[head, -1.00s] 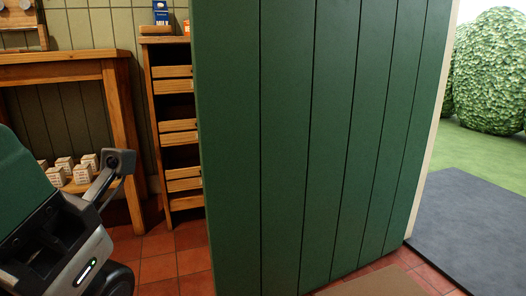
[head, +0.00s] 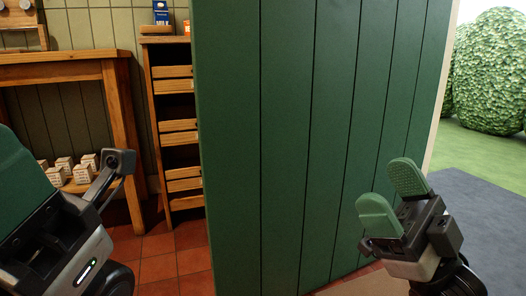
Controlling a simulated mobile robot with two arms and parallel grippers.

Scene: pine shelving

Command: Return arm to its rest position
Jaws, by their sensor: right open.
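My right gripper (head: 393,195) is in the lower right of the head view, in front of the green panelled door (head: 285,140). Its two green-padded fingers are apart with nothing between them. I cannot tell whether it touches the door. At the lower left, part of my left gripper (head: 20,185) shows, with a large green pad cut off by the picture's left edge. Its other finger is not clearly seen, so its opening cannot be told.
A pine shelf unit (head: 151,120) with slatted drawers stands left of the door. A pine table (head: 60,72) with small boxes (head: 82,172) below is further left. Red tiles (head: 160,268) cover the floor. Right of the door are a dark mat (head: 490,215), grass and round bushes (head: 497,75).

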